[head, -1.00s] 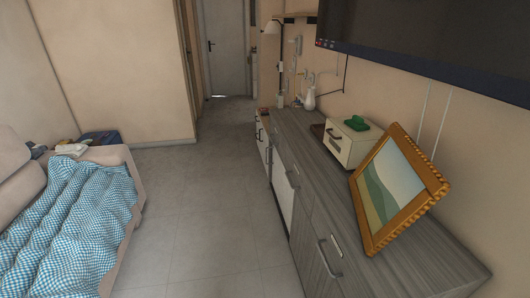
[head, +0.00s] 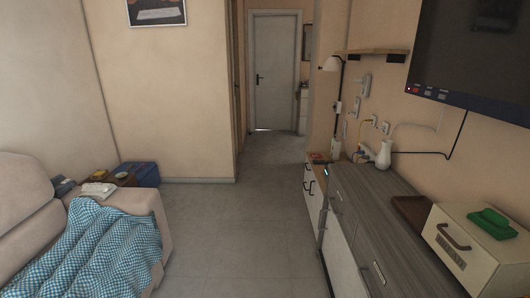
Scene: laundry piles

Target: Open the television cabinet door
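The television cabinet (head: 392,222) is a long, low, grey wood-grain unit along the right wall. Its front has pale and grey panels with handles. One handle (head: 379,272) shows on the grey front near the bottom. A paler panel (head: 339,262) lies farther along the front. I see no panel clearly standing open. The television (head: 480,50) hangs on the wall above. Neither of my grippers is in view.
A sofa (head: 150,207) with a blue checked blanket (head: 85,250) stands at the left. Clear tiled floor (head: 235,240) runs between sofa and cabinet toward a grey door (head: 274,75). A cream box (head: 462,252) and a white jug (head: 384,154) stand on the cabinet.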

